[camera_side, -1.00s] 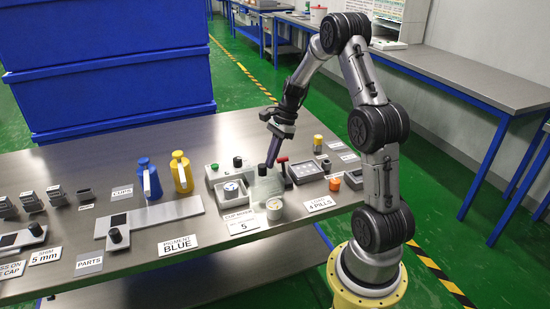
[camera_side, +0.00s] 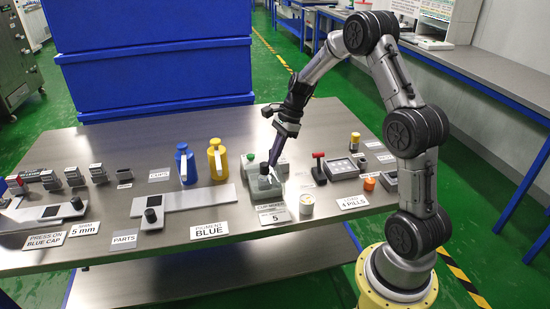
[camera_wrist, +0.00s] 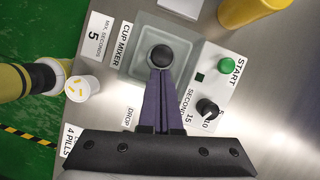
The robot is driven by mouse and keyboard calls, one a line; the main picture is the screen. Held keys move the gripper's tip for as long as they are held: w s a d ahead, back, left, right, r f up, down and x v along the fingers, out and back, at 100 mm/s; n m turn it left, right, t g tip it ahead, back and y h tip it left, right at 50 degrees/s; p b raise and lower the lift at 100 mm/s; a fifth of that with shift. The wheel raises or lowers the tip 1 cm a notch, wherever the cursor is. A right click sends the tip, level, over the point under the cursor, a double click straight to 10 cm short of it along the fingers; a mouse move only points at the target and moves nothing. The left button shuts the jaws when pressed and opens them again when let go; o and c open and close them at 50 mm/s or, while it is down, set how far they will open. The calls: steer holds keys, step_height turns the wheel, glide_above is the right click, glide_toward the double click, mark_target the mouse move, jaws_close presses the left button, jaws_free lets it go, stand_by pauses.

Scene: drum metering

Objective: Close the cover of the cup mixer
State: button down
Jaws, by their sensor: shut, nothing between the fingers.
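The cup mixer (camera_wrist: 217,90) is a pale box with a green start button (camera_wrist: 226,64) and a black dial (camera_wrist: 208,108). Its grey, slightly see-through cover (camera_wrist: 137,63) lies over the cup bay, with a black knob (camera_wrist: 160,57) on top. In the side view the cover (camera_side: 262,187) lies over the mixer with the knob (camera_side: 264,168) upward; no cup shows inside. My gripper (camera_wrist: 161,74) is shut and empty, its purple fingertips at the knob. In the side view my gripper (camera_side: 270,164) points down there; whether it touches the knob is unclear.
A white cup (camera_wrist: 82,88) holding yellow pieces stands beside the mixer. A yellow jug (camera_side: 217,159) and a blue jug (camera_side: 185,164) stand to the left. A red-handled lever (camera_side: 318,168) stands to the right.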

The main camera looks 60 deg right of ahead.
steer(key=v, duration=0.9)
steer(key=a+r+n, duration=0.3)
steer(key=a+r, duration=0.5)
steer(key=r, duration=0.1)
steer(key=s+a+r+n+t+h, duration=0.2)
steer(key=s+a+r+n, duration=0.3)
steer(key=s+a, duration=0.3)
steer(key=s+a+f+n+h, duration=0.1)
steer(key=s+a+f+n, duration=0.1)
steer(key=s+n, duration=0.5)
steer(key=s+a+f+n+t, duration=0.1)
steer(key=s+f+n, duration=0.3)
steer(key=s+n, duration=0.3)
steer(key=shift+s+a+n+h, duration=0.35)
steer(key=shift+a+n+h, duration=0.05)
steer(key=shift+n, duration=0.6)
